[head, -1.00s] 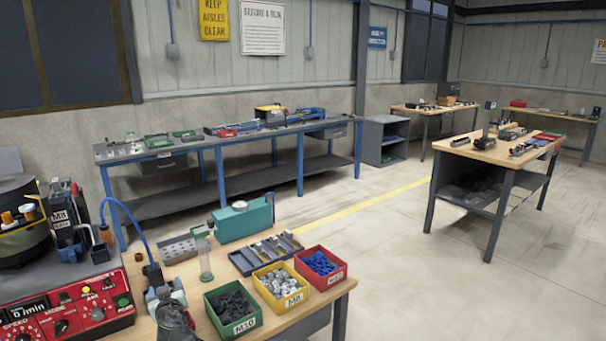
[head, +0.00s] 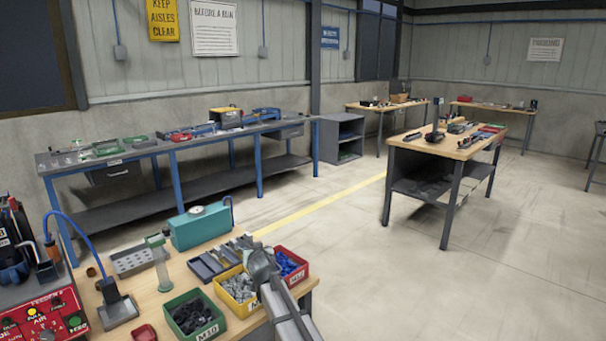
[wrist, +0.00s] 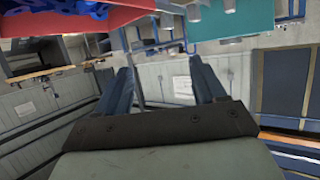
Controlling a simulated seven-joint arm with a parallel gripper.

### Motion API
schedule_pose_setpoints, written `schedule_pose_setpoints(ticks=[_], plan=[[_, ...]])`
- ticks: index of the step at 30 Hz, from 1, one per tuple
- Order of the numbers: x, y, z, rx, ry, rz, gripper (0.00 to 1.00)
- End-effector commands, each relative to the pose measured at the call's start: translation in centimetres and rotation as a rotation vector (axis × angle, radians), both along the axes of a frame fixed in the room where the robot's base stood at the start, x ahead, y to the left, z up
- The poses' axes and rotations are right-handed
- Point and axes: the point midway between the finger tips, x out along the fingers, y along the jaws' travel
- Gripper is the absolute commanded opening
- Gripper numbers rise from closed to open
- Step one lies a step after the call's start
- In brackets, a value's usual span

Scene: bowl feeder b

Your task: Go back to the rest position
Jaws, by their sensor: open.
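My gripper (wrist: 165,78) is open in the wrist view, its two dark blue fingers spread with nothing held between them. In the head view, my grey gripper (head: 261,264) is in front of the yellow bin and the red bin and hides part of both. I cannot make out the fingers there.
The workbench holds a green bin (head: 197,300) of dark parts, a yellow bin (head: 226,295), a red bin (head: 302,273) of blue parts, a teal box (head: 201,229) and a red control panel (head: 42,316). Open floor (head: 345,260) lies to the right.

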Motion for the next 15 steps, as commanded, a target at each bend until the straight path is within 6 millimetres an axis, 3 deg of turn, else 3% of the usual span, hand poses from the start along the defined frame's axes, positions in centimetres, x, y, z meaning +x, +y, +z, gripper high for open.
schedule_pose_setpoints(ticks=[1,6,10,15], plan=[[0.7,-3.0,-0.5,-0.025,0.03,-0.02,0.7],[1.8,-11.0,-2.2,-0.103,0.135,-0.036,0.7],[2.0,-15.5,-3.2,-0.142,0.2,-0.021,0.7],[1.8,-19.8,-4.1,-0.172,0.257,0.012,0.7]])
